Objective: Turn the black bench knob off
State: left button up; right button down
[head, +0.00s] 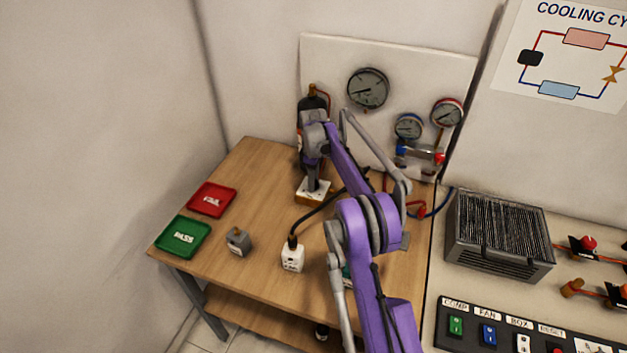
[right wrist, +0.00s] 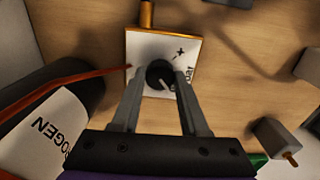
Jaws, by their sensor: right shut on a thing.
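The black bench knob (right wrist: 160,75) sits on a white-faced plate with a wooden-looking edge, with a pale pointer line on its top. The plate (right wrist: 140,50) carries a plus-like mark and partly hidden lettering; it also shows on the bench in the head view (head: 322,197). My right gripper (right wrist: 160,88) comes down from above with its two fingers on either side of the knob, shut on it. In the head view my right gripper (head: 313,178) hides the knob. My left gripper is not in view.
A dark nitrogen cylinder (right wrist: 50,105) stands close beside the gripper. On the bench are a red FAIL tray (head: 230,200), a green PASS tray (head: 204,238), a grey block (head: 238,242) and a white plug-like device (head: 292,260). Gauges (head: 368,88) hang on the back panel.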

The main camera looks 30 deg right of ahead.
dwell(0.4)
jog(key=shift+c, duration=2.1)
grip_release()
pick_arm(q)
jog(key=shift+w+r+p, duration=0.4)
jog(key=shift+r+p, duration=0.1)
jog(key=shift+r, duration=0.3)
pick_arm(e)
notch_tip(320, 180, up, 11)
